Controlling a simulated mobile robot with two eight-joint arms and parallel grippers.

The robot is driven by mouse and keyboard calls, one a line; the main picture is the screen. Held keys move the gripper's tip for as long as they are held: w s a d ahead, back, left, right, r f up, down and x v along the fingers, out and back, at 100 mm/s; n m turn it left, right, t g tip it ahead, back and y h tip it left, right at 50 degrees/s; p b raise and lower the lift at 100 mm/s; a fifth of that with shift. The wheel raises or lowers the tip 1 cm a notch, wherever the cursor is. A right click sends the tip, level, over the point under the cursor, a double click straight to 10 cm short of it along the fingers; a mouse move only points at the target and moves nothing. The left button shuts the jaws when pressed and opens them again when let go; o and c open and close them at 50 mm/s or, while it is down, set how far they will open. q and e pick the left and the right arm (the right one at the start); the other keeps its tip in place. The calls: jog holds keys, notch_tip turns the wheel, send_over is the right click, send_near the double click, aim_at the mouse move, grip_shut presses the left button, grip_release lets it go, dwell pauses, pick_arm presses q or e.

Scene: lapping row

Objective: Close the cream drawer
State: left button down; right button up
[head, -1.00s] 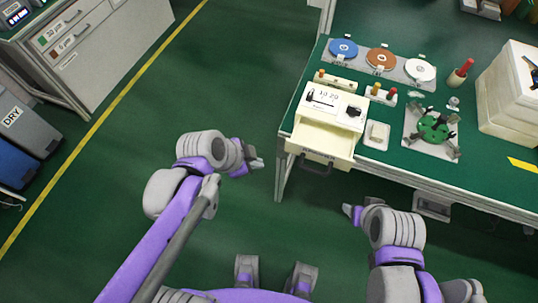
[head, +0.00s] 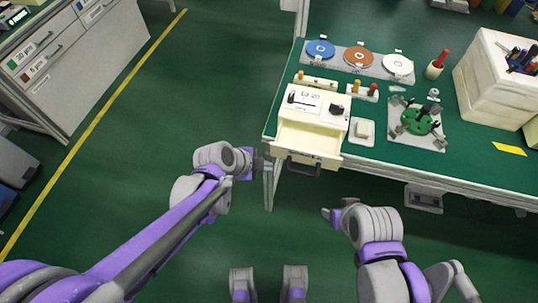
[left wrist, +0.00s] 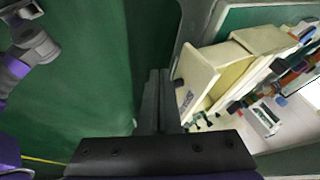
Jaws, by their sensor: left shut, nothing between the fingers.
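The cream drawer (head: 308,140) sticks out from the front of a cream box unit (head: 311,103) at the near left corner of the green table. It stands open, and its inside shows from above. A dark handle (head: 303,167) is on its front. In the left wrist view the drawer (left wrist: 198,82) is right of the fingers. My left gripper (head: 263,165) is shut and empty, just left of the drawer front and apart from it. My right gripper (head: 327,213) is below and right of the drawer, clear of the table; its finger gap is too small to judge.
On the green table (head: 375,170) are a white pad (head: 361,130), a green round fixture (head: 417,121), a rack with blue, copper and white discs (head: 359,60), and a white crate (head: 490,80).

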pick_arm(q)
jog(key=shift+w+d+r, duration=0.1)
jog(key=shift+w+d, duration=0.15)
jog(key=shift+w, duration=0.7)
jog(key=shift+w+d+r, duration=0.1)
jog(key=shift+w+d, duration=0.1)
jog(key=shift+w, duration=0.75)
jog(key=w+d, duration=0.1)
jog(key=w, duration=0.5)
jog(key=w+d, duration=0.1)
jog(key=w, duration=0.2)
jog(key=shift+d+f, duration=0.1)
jog(key=shift+d, duration=0.2)
jog(key=shift+w+d, duration=0.1)
jog(key=shift+w, duration=0.35)
